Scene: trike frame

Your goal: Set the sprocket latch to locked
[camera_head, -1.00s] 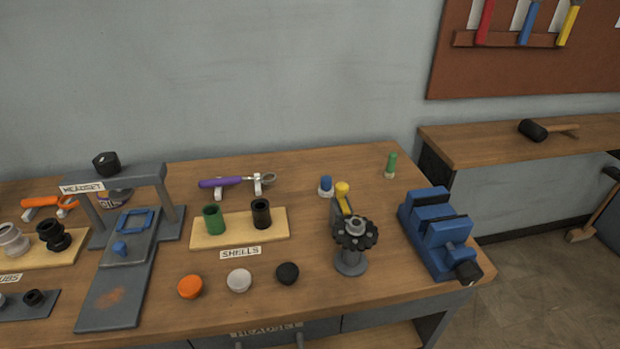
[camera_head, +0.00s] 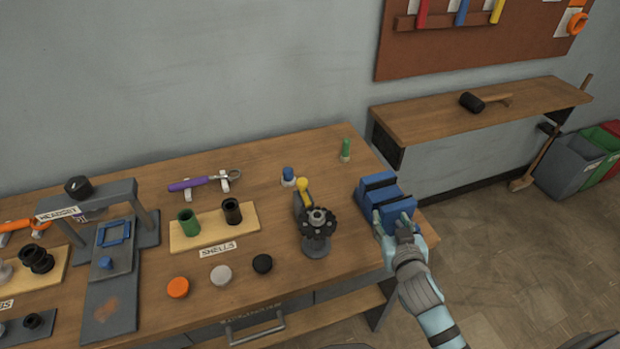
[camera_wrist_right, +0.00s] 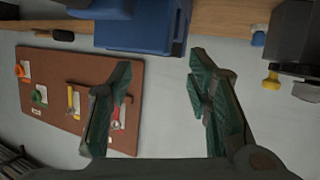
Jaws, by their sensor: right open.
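A black toothed sprocket (camera_head: 316,224) sits on a short grey stand (camera_head: 316,247) near the bench's right end. A lever with a yellow knob (camera_head: 302,185) rises just behind it; I take this for the latch. In the right wrist view, a yellow knob (camera_wrist_right: 271,80) shows at the right, beside a dark blocky part (camera_wrist_right: 293,32). My right gripper (camera_head: 393,220) is open and empty, in front of the blue vise and right of the sprocket; its spread fingers show in the wrist view (camera_wrist_right: 160,88). My left gripper is out of view.
The blue vise (camera_head: 384,190) stands close beyond my right gripper. A blue-capped item (camera_head: 288,176) and a green one (camera_head: 345,150) stand behind the sprocket. Orange, white and black caps (camera_head: 262,264) lie to its left, near the shells board (camera_head: 213,233).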

